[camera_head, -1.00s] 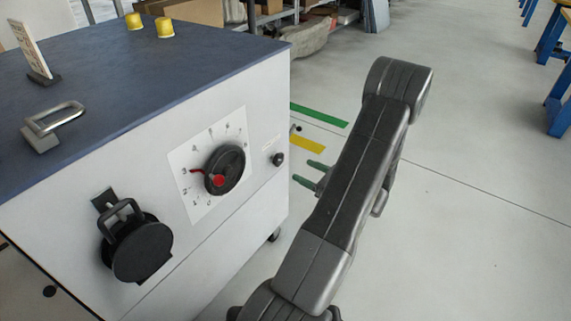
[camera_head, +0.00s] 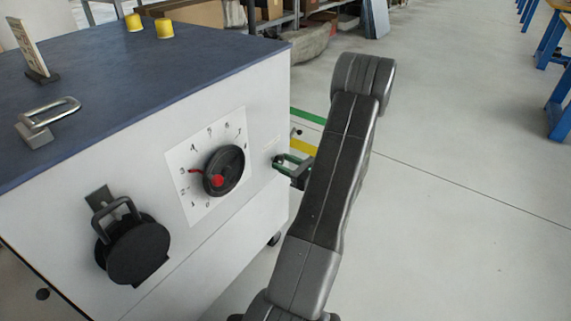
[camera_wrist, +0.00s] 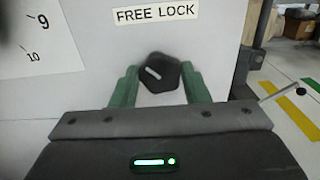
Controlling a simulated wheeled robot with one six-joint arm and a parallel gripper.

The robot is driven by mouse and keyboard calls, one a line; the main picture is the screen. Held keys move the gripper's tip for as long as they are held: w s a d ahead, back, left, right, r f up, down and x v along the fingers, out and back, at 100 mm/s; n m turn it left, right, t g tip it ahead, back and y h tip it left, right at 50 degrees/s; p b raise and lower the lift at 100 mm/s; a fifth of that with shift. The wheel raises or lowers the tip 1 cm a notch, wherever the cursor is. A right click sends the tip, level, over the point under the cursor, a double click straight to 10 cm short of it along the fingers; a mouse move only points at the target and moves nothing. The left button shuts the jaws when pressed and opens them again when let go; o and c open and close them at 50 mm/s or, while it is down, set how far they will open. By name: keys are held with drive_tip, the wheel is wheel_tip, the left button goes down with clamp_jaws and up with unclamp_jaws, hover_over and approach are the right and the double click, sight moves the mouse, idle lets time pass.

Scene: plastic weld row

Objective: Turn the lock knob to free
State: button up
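The lock knob (camera_wrist: 160,75) is a small dark faceted knob on the cabinet's light front panel. Its white mark points up and left in the wrist view, on the side of the word FREE on the "FREE LOCK" label (camera_wrist: 155,14) above it. My gripper (camera_wrist: 161,85) has its two green fingers on either side of the knob, open, with what look like narrow gaps. Contact is not clear. In the head view my gripper (camera_head: 281,162) is at the panel's right edge, and the knob is hidden there.
A large black dial (camera_head: 224,170) with a red mark and number scale is left of my gripper. A black round cover with a handle (camera_head: 133,250) is lower left.

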drive_tip(key=c, duration=0.3)
drive_tip(key=shift+c, duration=0.2)
drive_tip(key=n+b, duration=0.2)
drive_tip(key=n, duration=0.1)
drive_tip(key=shift+f+b, duration=0.2)
drive_tip(key=shift+b, duration=0.15)
drive_tip(key=n+b, duration=0.2)
drive_tip(key=n, duration=0.2)
drive_tip(key=shift+s+a+b, duration=0.1)
drive_tip(key=shift+b, duration=0.25)
drive_tip(key=n, duration=0.5)
drive_tip(key=shift+s+n, duration=0.1)
drive_tip(key=shift+n, duration=0.3)
drive_tip(key=shift+f+n, duration=0.1)
drive_tip(key=shift+n, duration=2.5)
